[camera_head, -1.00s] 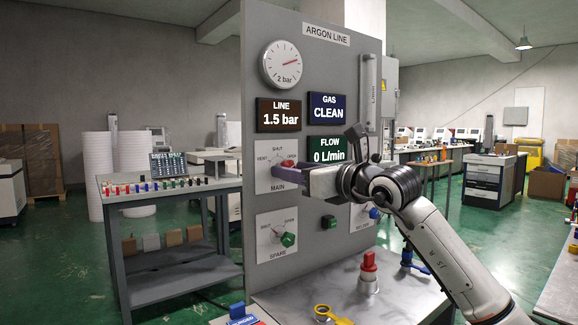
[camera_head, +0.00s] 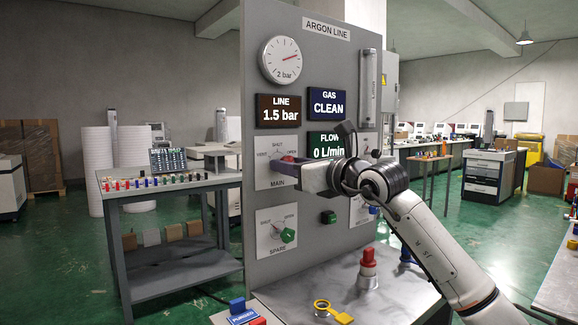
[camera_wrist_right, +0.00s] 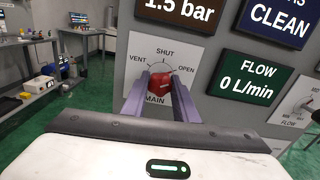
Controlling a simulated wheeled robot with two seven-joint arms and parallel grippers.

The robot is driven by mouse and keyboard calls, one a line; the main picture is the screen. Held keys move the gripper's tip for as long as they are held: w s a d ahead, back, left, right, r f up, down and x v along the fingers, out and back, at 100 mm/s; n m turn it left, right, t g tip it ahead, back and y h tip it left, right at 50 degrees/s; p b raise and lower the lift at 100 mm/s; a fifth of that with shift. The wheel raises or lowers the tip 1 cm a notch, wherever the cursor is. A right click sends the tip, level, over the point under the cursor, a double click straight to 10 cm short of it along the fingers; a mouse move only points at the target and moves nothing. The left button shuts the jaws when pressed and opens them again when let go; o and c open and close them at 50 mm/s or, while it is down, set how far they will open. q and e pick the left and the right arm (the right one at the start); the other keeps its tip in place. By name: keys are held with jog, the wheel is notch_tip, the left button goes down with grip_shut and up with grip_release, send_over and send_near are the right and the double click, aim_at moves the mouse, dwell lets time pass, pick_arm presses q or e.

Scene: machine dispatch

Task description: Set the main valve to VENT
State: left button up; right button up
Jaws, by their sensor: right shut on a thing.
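In the right wrist view the knob (camera_wrist_right: 159,84) sits between the two purple fingers of my right gripper (camera_wrist_right: 160,80). My right gripper (camera_head: 280,166) is shut on the knob, one finger on each side. The fingers partly hide the knob and plate in the head view. I cannot clearly tell which mark the knob points to. My left gripper is not in view.
Displays show LINE 1.5 bar (camera_head: 279,114), GAS CLEAN (camera_head: 328,105) and FLOW 0 L/min (camera_wrist_right: 249,76).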

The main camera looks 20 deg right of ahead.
jog(key=shift+n, duration=0.6)
jog(key=shift+f+n+b, duration=0.1)
jog(key=shift+n+b, duration=0.25)
jog(key=shift+n, duration=0.85)
jog(key=n, duration=0.4)
jog(key=shift+d+n, duration=0.1)
jog(key=shift+n, duration=0.2)
jog(key=n, duration=0.3)
jog(key=shift+n+b, duration=0.3)
jog(key=shift+b, duration=0.05)
jog(key=n, duration=0.3)
jog(key=shift+n, duration=0.3)
jog(key=n, duration=0.3)
jog(key=shift+r+n, duration=0.2)
jog(key=shift+n, duration=0.1)
jog(key=n+p, duration=0.1)
jog(key=n, duration=0.3)
jog(key=shift+n, duration=0.3)
